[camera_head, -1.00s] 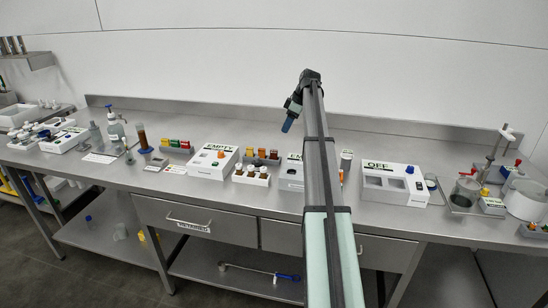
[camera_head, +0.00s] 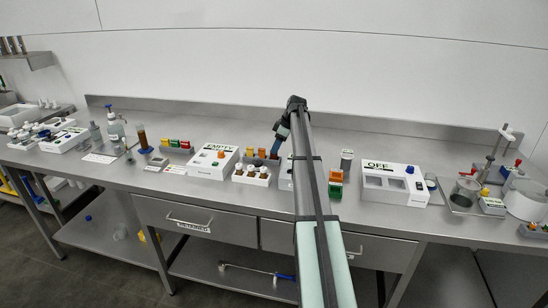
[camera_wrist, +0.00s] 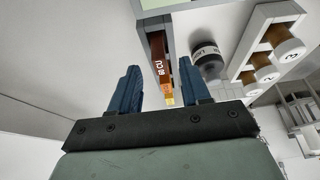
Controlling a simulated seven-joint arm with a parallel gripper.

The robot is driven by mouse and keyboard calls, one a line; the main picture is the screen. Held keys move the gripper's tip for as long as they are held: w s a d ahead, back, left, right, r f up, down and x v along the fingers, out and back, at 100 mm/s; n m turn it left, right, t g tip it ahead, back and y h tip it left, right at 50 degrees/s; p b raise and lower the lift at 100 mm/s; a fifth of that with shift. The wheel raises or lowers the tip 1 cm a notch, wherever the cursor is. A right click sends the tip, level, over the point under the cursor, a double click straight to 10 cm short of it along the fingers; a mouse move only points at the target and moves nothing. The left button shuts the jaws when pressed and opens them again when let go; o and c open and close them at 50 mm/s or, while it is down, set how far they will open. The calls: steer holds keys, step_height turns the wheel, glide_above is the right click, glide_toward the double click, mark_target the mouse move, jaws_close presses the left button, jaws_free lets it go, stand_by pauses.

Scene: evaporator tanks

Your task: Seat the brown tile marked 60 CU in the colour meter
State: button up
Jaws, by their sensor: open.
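In the wrist view the brown tile (camera_wrist: 158,48) with a white "60 CU" style mark stands in a narrow dark rack (camera_wrist: 145,30), in line with an orange and a yellow tile. My gripper (camera_wrist: 158,66) is open; its two blue fingers appear either side of the tile row. I cannot tell whether they touch it. In the head view my gripper (camera_head: 276,151) is over the right end of the tile rack, hiding part of it. A white box labelled EMPTY (camera_head: 215,160) stands to the left; a second white box (camera_head: 286,178) is mostly behind my arm. I cannot tell which is the colour meter.
A white holder with capped vials (camera_head: 251,176) stands close in front of the tile rack; it also shows in the wrist view (camera_wrist: 250,45), beside a round dark-capped item (camera_wrist: 207,60).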

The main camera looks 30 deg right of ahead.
steer(key=shift+x, duration=0.95)
steer(key=shift+c, duration=0.3)
jaws_close()
